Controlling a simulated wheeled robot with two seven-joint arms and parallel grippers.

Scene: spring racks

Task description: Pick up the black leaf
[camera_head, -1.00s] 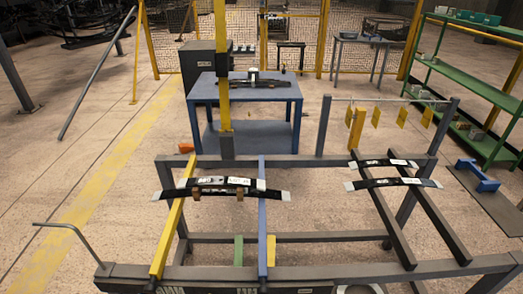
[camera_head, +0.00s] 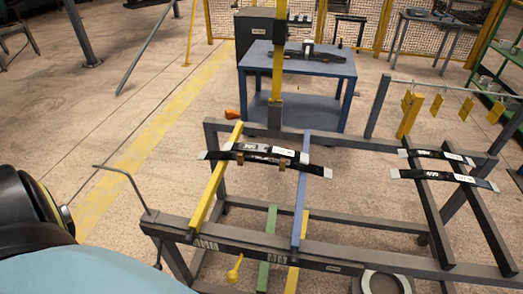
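Several black leaves with pale ends and white labels are in view. Two lie close together on the left part of the rack, across a yellow bar and a blue bar: a rear leaf (camera_head: 325,147) and a longer front leaf (camera_head: 222,155). Two more lie on the right part across dark bars: a rear leaf (camera_head: 430,153) and a front leaf (camera_head: 415,174). A dark leaf-like piece (camera_head: 325,56) is on the blue table. Neither of my grippers is in view; a part of my own body fills the lower left corner.
The grey rack frame (camera_head: 340,256) spans the lower right, with a bent grey rod (camera_head: 125,172) at its left corner. The blue table (camera_head: 335,68) stands behind a yellow post (camera_head: 279,65). Yellow plates hang at right (camera_head: 409,117). The floor at left is open.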

